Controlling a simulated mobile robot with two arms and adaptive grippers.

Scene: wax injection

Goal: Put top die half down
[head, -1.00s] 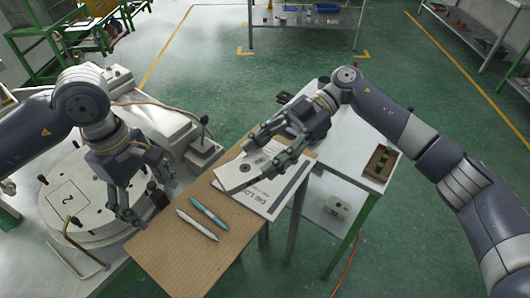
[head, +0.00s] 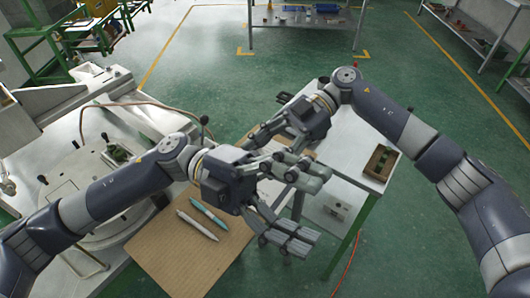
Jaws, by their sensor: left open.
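The top die half is hidden from me now, behind my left gripper and forearm. My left gripper (head: 306,208) reaches across the cardboard-topped table, with its fingers apart and nothing seen between them. It overlaps my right gripper (head: 262,140) in the picture.
The cardboard-topped table (head: 180,262) bears a white pen (head: 198,226) and a teal pen (head: 209,213). A machine with a green-topped part (head: 118,152) stands at left. A brown box (head: 381,162) sits on the right-hand table (head: 345,150).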

